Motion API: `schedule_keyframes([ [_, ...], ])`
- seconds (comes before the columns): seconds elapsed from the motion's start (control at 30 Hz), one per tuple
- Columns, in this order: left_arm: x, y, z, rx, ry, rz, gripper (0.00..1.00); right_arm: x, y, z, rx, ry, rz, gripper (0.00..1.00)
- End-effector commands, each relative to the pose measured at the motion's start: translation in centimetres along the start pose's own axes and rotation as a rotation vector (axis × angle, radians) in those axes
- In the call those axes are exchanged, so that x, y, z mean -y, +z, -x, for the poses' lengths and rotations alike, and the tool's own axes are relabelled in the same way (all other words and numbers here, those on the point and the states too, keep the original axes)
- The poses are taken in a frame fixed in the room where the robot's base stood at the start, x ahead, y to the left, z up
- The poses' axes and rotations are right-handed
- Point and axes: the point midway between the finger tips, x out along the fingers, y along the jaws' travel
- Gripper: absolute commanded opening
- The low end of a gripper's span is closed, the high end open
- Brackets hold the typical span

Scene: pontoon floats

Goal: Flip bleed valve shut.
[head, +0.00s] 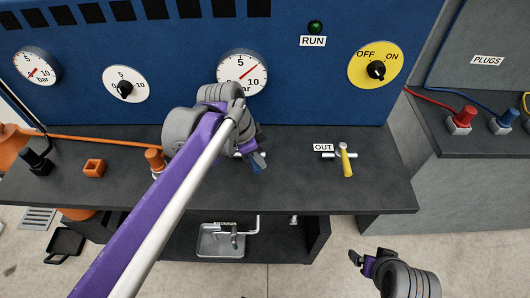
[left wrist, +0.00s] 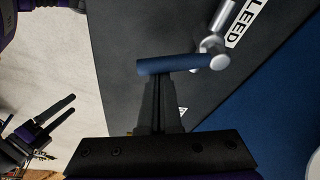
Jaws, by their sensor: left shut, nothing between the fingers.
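The bleed valve shows in the left wrist view as a silver body (left wrist: 212,47) with a blue lever (left wrist: 180,65) reaching left, roughly crosswise to its pipe. A label ending in "LEED" lies beside it. In the head view my left arm hides most of the valve; the blue lever (head: 259,161) shows at the arm's end. My left gripper (left wrist: 158,78) is shut and empty, its fingertips right at the lever's side; whether they touch I cannot tell. My right gripper (head: 357,257) is off the bench's front; its fingers look apart in the left wrist view (left wrist: 65,112).
A valve marked OUT with a yellow lever (head: 347,164) stands to the right on the dark bench (head: 300,185). Behind is a blue panel (head: 190,60) with gauges and a yellow OFF/ON knob (head: 376,68). An orange hose (head: 90,139) runs along the left.

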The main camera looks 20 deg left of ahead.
Motion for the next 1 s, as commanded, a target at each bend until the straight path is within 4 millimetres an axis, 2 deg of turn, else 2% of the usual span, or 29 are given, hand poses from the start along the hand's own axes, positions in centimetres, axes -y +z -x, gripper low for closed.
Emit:
schedule_keyframes([
  [0.17,-0.1,0.9,0.4,0.001,0.038,-0.119,0.00,0.0,-0.4,0.4,-0.003,0.000,0.000,0.91],
  [0.5,-0.1,2.1,0.7,0.001,0.036,-0.114,0.00,0.0,-0.7,0.8,-0.006,0.000,0.000,0.91],
  [1.0,-0.1,2.5,0.8,0.002,0.036,-0.113,0.00,0.0,-0.8,0.8,-0.006,0.000,0.000,0.91],
])
